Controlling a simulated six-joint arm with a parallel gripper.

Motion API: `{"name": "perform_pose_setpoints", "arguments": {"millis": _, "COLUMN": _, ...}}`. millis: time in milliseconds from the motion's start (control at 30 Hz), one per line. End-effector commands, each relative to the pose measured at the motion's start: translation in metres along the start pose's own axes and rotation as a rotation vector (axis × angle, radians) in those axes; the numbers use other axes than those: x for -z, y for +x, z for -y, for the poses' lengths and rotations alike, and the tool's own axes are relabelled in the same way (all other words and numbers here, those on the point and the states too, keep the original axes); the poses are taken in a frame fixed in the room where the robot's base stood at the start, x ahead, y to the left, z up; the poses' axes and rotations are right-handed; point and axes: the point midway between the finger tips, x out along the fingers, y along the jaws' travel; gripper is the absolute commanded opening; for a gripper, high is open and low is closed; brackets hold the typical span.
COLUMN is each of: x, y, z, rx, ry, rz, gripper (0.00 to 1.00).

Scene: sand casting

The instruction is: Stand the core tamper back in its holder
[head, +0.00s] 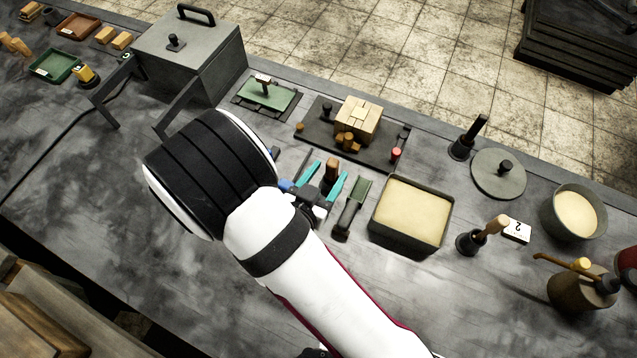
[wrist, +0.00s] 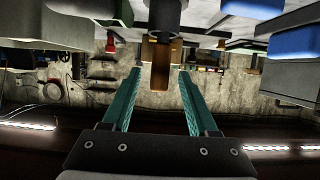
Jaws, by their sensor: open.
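My gripper (head: 328,178) is open, with its teal fingers pointing toward the back of the bench. An upright brown wooden handle (head: 332,166) shows between them. In the wrist view, the handle (wrist: 160,76) hangs from a dark cylinder (wrist: 166,16) in an upside-down picture, with a gap to each finger. This looks like the core tamper; I cannot tell whether the cylinder is its holder. Another wooden-handled tool (head: 497,224) leans out of a dark round base (head: 470,243) on the right.
A sand-filled box (head: 412,212) and a dark trowel-like tool (head: 352,208) lie right of my gripper. A board with wooden blocks (head: 358,118) is behind it. A black upright tool (head: 468,138), round lid (head: 499,174) and bowl (head: 575,212) stand further right.

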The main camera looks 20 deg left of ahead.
Motion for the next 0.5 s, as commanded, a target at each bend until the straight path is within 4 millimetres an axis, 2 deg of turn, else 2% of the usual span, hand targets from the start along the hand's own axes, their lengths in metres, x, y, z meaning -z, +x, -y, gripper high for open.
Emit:
{"name": "perform_pose_setpoints", "arguments": {"millis": 100, "x": 0.0, "y": -0.029, "z": 0.002, "rx": 0.007, "ry": -0.001, "rz": -0.001, "gripper": 0.6}}
{"name": "perform_pose_setpoints", "arguments": {"millis": 233, "x": 0.0, "y": -0.051, "z": 0.001, "rx": 0.004, "ry": 0.0, "rz": -0.001, "gripper": 0.6}}
{"name": "perform_pose_setpoints", "arguments": {"millis": 367, "x": 0.0, "y": -0.061, "z": 0.0, "rx": 0.001, "ry": 0.0, "rz": 0.0, "gripper": 0.6}}
{"name": "perform_pose_setpoints", "arguments": {"millis": 500, "x": 0.0, "y": -0.058, "z": 0.0, "rx": -0.004, "ry": 0.03, "rz": 0.032, "gripper": 0.6}}
